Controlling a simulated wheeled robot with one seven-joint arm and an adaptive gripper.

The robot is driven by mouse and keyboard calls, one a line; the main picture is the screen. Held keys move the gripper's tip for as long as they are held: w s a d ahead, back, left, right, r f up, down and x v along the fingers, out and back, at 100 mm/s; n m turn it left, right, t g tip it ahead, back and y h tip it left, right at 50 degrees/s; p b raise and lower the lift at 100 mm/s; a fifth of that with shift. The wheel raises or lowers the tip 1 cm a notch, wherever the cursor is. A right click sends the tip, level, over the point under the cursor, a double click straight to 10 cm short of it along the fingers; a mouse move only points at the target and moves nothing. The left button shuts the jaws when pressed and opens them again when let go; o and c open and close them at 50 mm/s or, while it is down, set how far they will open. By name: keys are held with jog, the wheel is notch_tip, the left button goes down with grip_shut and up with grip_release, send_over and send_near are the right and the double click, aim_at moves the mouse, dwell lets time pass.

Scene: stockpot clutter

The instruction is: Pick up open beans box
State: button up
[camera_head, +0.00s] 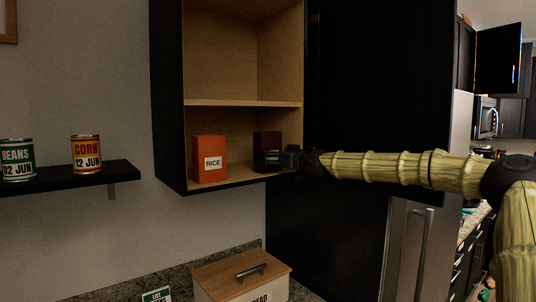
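My gripper (268,160) reaches in from the right to the lower compartment of the open cabinet (242,103). Its dark fingers overlap the lower part of a dark brown box (267,139). The box's label, if any, is not visible, so I cannot tell whether it is the beans box or whether its top is open. I cannot tell whether the fingers touch it or how far apart they are. An orange box labelled RICE (209,160) stands upright to its left, apart from the gripper.
A black wall shelf (112,175) at left holds a BEANS can (17,161) and a CORN can (87,153). Below is a lidded bread box (240,275) and a small sign (157,295) on the counter. A dark cabinet door (380,85) stands right of the opening, behind my arm.

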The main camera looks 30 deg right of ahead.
jog(key=shift+w+a+p, duration=0.2)
jog(key=shift+w+p, duration=0.85)
jog(key=shift+w, duration=0.8)
jog(key=shift+r, duration=0.1)
jog(key=c, duration=1.2)
